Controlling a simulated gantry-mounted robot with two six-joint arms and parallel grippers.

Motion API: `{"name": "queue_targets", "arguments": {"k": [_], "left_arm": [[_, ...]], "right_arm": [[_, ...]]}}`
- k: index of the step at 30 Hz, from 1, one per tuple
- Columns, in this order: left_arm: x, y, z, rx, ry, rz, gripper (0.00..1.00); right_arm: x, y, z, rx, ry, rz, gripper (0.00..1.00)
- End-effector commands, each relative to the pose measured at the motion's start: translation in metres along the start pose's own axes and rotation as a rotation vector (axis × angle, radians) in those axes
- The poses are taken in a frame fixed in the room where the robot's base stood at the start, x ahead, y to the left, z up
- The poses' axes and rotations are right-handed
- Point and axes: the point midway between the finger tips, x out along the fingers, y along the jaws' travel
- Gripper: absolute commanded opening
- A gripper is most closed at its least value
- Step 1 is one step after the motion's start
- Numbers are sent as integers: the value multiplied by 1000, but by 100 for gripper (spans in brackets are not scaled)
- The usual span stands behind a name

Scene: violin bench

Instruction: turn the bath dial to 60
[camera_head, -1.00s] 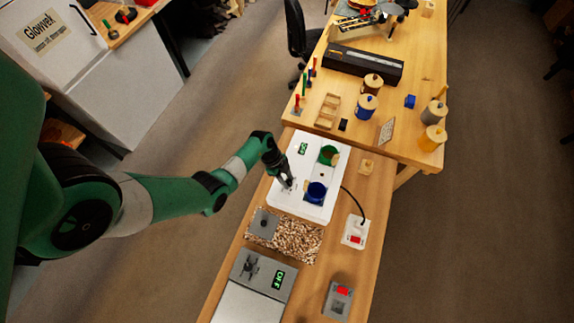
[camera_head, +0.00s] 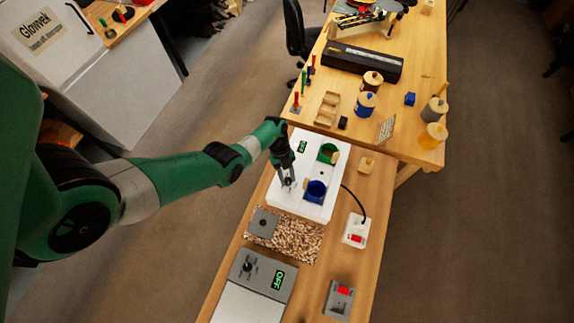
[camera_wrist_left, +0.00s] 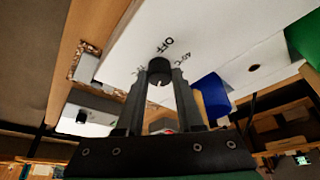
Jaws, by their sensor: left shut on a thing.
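The white bath unit (camera_head: 287,200) stands on the wooden bench, with a green pot (camera_head: 328,152) and a blue pot (camera_head: 315,191) set in it. Its small green display (camera_head: 302,146) shows lettering too small to read surely. My left gripper (camera_head: 288,184) is at the left side of the unit. In the left wrist view its fingers (camera_wrist_left: 165,88) are shut on the black round bath dial (camera_wrist_left: 160,66). Printed marks "OFF" and "40°C" show beside the dial; other marks are partly hidden by the fingers. My right gripper is not in view.
A tray of wood chips (camera_head: 298,240) lies just in front of the unit. A grey box with an "OFF" display (camera_head: 278,279) stands nearer. A socket with a red switch (camera_head: 355,233) is at the right, with a black cable to the unit.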

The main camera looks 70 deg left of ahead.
Motion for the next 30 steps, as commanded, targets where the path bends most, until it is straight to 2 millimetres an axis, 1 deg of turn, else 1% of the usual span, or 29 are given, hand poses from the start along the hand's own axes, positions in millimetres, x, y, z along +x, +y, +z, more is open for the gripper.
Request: {"name": "queue_targets", "arguments": {"k": [14, 15, 19, 20, 27, 30], "left_arm": [[0, 0, 0, 15, 0, 7, 0], [0, 0, 0, 15, 0, 7, 42], [0, 0, 0, 15, 0, 6, 65], [0, 0, 0, 15, 0, 6, 66], [0, 0, 0, 14, 0, 6, 66], [-7, 0, 0, 14, -1, 5, 66]], "right_arm": [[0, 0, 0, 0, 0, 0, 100], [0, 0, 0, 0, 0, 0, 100], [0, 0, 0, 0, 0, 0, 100], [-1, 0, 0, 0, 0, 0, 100], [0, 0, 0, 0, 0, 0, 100], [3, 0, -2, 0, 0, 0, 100]]}}
